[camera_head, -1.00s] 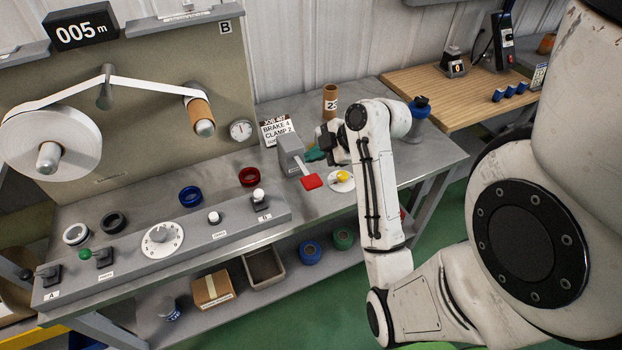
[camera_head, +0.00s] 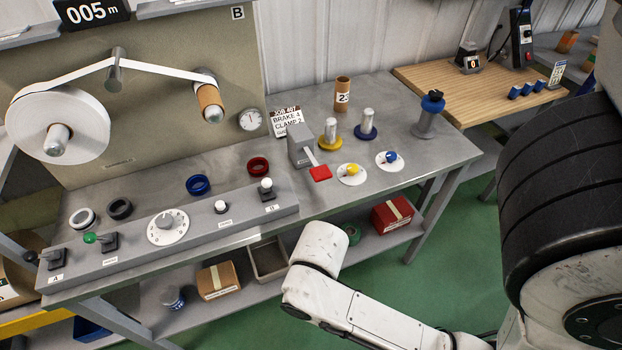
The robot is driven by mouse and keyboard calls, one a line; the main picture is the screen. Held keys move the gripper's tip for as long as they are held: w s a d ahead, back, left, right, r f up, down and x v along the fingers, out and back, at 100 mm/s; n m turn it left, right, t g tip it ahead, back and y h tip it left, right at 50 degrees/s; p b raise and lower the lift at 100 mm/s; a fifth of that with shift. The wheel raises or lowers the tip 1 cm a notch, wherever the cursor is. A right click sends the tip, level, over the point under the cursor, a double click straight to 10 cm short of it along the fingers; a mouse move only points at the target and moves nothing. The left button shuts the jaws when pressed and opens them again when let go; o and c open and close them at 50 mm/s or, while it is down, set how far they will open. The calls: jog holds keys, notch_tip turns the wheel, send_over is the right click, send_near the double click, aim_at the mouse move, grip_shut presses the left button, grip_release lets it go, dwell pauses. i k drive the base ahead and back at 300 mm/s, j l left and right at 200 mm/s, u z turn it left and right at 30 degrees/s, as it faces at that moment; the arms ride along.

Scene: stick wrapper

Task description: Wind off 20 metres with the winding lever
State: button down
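The counter (camera_head: 92,12) at the top left reads 005 m. A large white roll (camera_head: 60,115) sits on a spindle at the left; its white strip runs over a grey guide post (camera_head: 116,70) to a brown core (camera_head: 208,97). The grey control panel (camera_head: 195,233) carries a black-knobbed lever (camera_head: 45,258) at A, a green-knobbed lever (camera_head: 102,241), a white dial (camera_head: 167,227), a white knob (camera_head: 221,206) and a white-topped lever (camera_head: 267,189). I cannot read which is the winding lever. My arm bends low at the front of the bench; my gripper is out of view.
A card (camera_head: 287,121) reads BRAKE 4, CLAMP 2. Beside it stands a grey box with a red-ended handle (camera_head: 320,173). Yellow (camera_head: 351,170) and blue (camera_head: 390,158) knobs are farther right. A lower shelf holds boxes and a tray (camera_head: 268,262). Green floor lies in front.

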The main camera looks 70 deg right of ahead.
aim_at(314, 162)
jog(key=k+j+z, duration=0.15)
jog(key=z, duration=1.45)
